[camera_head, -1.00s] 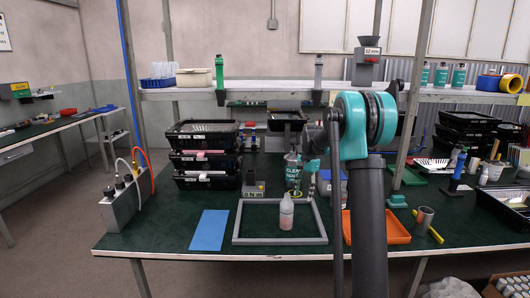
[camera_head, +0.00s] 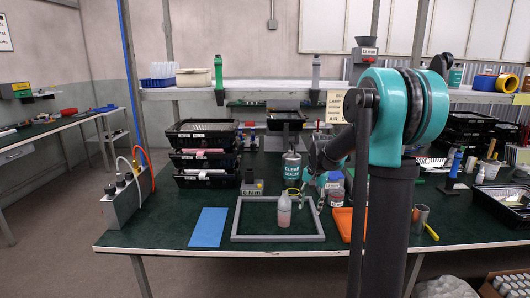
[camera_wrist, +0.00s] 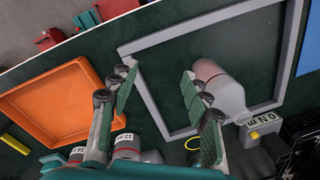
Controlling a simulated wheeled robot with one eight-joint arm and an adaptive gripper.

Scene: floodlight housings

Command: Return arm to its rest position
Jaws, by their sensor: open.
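My gripper (camera_head: 308,199) is open and empty, behind and right of the pale bottle (camera_head: 284,212) in the head view. In the wrist view, the green-padded fingers of my gripper (camera_wrist: 160,88) stand apart with bare bench between them. The bottle, white with a pinkish lower part, stands inside a grey rectangular frame (camera_head: 279,239); it also shows in the wrist view (camera_wrist: 222,88), close beside one finger. My arm's large teal joint hides part of the bench at the right.
An orange tray (camera_head: 343,223) lies right of the frame, partly behind my arm. A blue mat (camera_head: 208,228) lies to its left. A "Clear Sealer" container (camera_head: 291,170) and stacked black crates (camera_head: 203,155) stand behind. A shelf (camera_head: 240,92) crosses above the bench.

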